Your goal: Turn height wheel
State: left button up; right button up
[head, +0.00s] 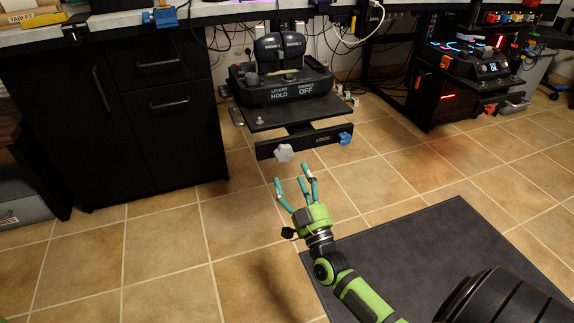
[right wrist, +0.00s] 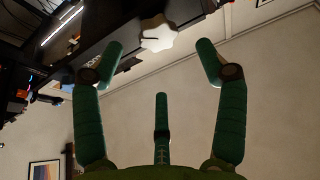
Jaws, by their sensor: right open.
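A pale star-shaped knob (head: 284,152) sits on the front of the black bar (head: 318,142) under the pedal unit. It also shows at the top of the right wrist view (right wrist: 157,38), beyond the fingers. A blue knob (head: 346,138) sits at the bar's right end. No label shows which knob is the height wheel. My right gripper (head: 294,178) is open and empty, its three green fingers spread and pointing at the pale knob, a little short of it. My left gripper is out of view.
The pedal unit (head: 282,82) stands on a black plate (head: 285,115) above the bar. A black drawer cabinet (head: 105,120) stands at left, a black computer case (head: 450,90) at right. Cables hang under the desk.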

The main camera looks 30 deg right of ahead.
aim_at(285, 154)
jog(key=b+x, duration=0.1)
jog(key=x, duration=0.5)
jog(key=shift+w+d+b, duration=0.1)
jog(key=shift+b, duration=0.3)
jog(key=c, duration=1.1)
